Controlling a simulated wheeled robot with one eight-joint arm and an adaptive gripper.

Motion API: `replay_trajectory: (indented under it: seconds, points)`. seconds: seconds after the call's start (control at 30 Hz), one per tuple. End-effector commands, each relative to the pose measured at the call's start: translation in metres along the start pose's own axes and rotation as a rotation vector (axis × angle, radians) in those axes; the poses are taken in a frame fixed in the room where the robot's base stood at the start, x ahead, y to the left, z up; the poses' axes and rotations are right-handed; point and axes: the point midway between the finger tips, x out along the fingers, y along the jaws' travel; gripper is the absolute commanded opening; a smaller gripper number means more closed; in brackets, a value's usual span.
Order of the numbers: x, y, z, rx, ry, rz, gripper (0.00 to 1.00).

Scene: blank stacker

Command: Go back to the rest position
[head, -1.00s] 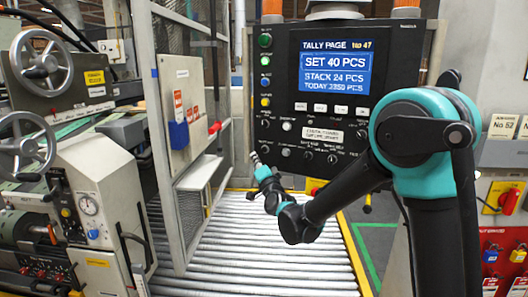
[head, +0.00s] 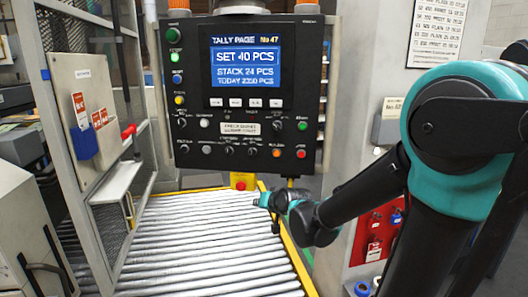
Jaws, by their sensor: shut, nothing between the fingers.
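My gripper (head: 259,200) is small in the head view, at the end of my black and teal arm, which reaches in from the right. The panel's screen reads "SET 40 PCS" and "STACK 24 PCS".
A mesh guard door (head: 95,125) with a blue box stands at the left. A yellow rail (head: 298,262) edges the conveyor's right side. A red lock board (head: 376,235) is on the cabinet behind my arm. The conveyor rollers are bare.

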Motion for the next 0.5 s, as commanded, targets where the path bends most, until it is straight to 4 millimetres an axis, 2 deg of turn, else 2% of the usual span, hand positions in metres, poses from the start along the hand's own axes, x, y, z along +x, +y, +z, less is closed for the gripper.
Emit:
replay_trajectory:
  seconds: [0.03,0.2,0.33,0.5]
  points:
    - [-0.017,0.029,0.015,-0.016,-0.044,0.057,0.00]
    - [-0.075,0.109,0.079,-0.065,-0.231,0.236,0.00]
    - [-0.122,0.154,0.129,-0.076,-0.370,0.348,0.00]
    - [-0.166,0.187,0.175,-0.072,-0.501,0.439,0.00]
